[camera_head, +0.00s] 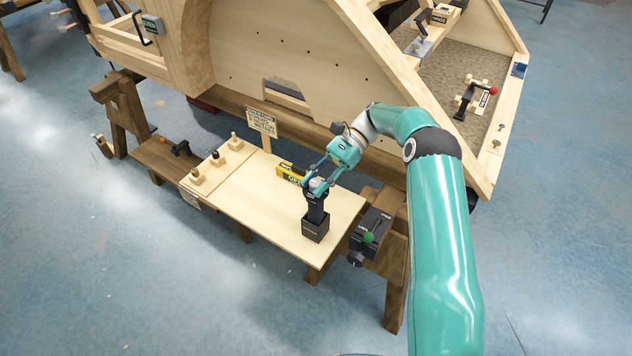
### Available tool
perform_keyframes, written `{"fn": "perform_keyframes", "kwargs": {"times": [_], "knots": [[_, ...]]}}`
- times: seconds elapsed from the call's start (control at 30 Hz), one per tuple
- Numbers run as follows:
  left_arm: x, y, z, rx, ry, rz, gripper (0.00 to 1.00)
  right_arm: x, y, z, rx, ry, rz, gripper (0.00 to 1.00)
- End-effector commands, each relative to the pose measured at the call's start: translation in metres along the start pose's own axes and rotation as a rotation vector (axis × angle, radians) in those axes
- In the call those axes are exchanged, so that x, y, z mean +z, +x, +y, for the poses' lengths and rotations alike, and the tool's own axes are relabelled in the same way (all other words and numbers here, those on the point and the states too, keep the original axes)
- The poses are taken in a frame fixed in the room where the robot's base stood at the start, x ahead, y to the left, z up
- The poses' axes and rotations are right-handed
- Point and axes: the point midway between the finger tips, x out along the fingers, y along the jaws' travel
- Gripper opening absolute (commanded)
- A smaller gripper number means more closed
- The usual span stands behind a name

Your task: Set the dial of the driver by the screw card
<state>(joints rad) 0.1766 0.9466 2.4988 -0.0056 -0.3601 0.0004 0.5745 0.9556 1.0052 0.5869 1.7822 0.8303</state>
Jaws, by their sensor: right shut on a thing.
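The black driver (316,208) stands upright in a dark square holder (315,229) on the light wooden bench board (262,205). My right gripper (317,183) reaches down from the upper right and is shut on the grey top of the driver, where the dial seems to be. The fingers hide most of that top, so I cannot read a dial setting. A small lettered card (262,122), likely the screw card, stands at the back edge of the board; its text is too small to read surely. My left gripper is not in view.
A yellow box-like thing (290,172) lies just behind the gripper. A dark vise-like device (370,230) is at the right. A large wooden bodyframe (290,50) rises behind. The board's front left is clear.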

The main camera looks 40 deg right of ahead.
Motion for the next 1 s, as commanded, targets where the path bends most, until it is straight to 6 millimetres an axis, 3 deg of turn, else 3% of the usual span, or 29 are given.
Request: {"fn": "perform_keyframes", "kwargs": {"times": [0.73, 0.77, 0.9, 1.0], "knots": [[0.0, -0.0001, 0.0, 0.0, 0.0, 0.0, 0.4, 0.0009, 0.0002, -0.0005, 0.006, -0.005, -0.001, 0.0], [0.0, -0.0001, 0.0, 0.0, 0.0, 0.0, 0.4, 0.0009, 0.0002, -0.0005, 0.006, -0.005, -0.001, 0.36], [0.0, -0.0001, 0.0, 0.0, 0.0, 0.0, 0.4, 0.0007, 0.0001, -0.0004, 0.006, -0.004, -0.001, 0.57], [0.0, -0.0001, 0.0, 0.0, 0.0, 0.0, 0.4, 0.0006, 0.0001, -0.0003, 0.006, -0.004, 0.0, 0.57]]}}
